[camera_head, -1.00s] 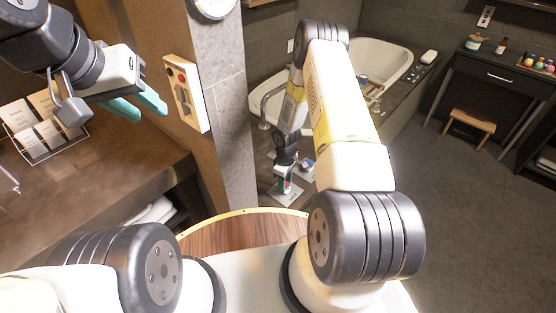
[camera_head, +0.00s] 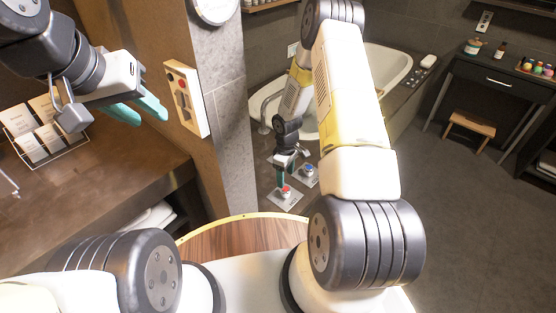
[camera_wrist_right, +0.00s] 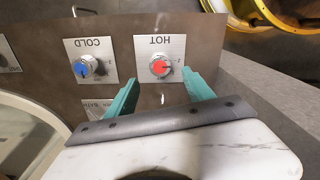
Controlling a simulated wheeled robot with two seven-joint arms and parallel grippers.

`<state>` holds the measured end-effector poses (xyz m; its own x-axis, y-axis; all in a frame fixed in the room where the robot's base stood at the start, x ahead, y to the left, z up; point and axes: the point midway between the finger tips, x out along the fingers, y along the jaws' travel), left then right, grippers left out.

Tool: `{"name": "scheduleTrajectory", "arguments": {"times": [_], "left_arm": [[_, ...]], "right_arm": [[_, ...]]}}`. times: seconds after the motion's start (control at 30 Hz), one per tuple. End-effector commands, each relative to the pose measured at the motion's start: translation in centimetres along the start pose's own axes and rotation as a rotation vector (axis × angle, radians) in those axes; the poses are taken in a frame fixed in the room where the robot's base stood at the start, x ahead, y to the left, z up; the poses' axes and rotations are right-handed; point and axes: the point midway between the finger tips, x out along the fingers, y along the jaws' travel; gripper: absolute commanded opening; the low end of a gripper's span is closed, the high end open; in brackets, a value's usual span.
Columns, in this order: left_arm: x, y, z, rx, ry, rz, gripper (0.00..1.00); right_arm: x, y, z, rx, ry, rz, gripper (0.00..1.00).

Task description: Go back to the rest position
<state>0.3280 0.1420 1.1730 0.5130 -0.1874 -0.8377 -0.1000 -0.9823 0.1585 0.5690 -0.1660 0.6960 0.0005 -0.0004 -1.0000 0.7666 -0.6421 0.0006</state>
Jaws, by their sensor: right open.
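My left gripper (camera_head: 143,112) is in the upper left of the head view, its teal fingers apart and empty, left of the wall panel. My right gripper (camera_head: 283,175) is further back, above the tub-side ledge, open with nothing held. In the right wrist view its two teal fingers (camera_wrist_right: 158,92) stand apart. The red HOT knob (camera_wrist_right: 160,66) lies beyond them and clear of them, on a metal plate. The blue COLD knob (camera_wrist_right: 84,68) is to its left. The red knob (camera_head: 285,189) and blue knob (camera_head: 308,169) also show in the head view.
A switch panel (camera_head: 187,98) is on the wooden wall near my left gripper. A card rack (camera_head: 45,140) stands on the brown counter (camera_head: 95,190). The bathtub (camera_head: 388,70) is behind my right arm. A stool (camera_head: 470,126) and a dark table (camera_head: 500,80) stand at right.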

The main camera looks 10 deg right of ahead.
Motion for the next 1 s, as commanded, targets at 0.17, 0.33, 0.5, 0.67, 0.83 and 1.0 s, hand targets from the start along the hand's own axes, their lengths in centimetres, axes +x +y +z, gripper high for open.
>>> {"name": "scheduleTrajectory", "arguments": {"times": [0.17,0.33,0.5,0.67,0.83,1.0], "left_arm": [[0.0,0.0,0.0,0.000,0.000,0.000,0.36],[0.0,0.0,0.0,0.000,0.000,0.000,0.36],[0.0,0.0,0.0,0.000,0.000,0.000,0.36],[0.0,0.0,0.0,0.000,0.000,0.000,0.36],[0.0,0.0,0.0,0.000,0.000,0.000,0.36],[0.0,0.0,0.0,0.000,0.000,0.000,0.36]], "right_arm": [[-0.6,-0.1,0.0,0.000,0.000,-0.001,0.61],[-0.6,0.0,0.0,0.000,0.000,-0.001,0.61],[-0.6,0.0,0.0,-0.001,0.000,0.000,0.61],[-2.5,0.5,-0.2,0.018,0.008,0.016,0.61],[-10.4,1.8,-0.3,0.111,0.040,0.071,0.61],[-20.5,1.4,0.6,0.245,0.097,0.126,0.61]]}}
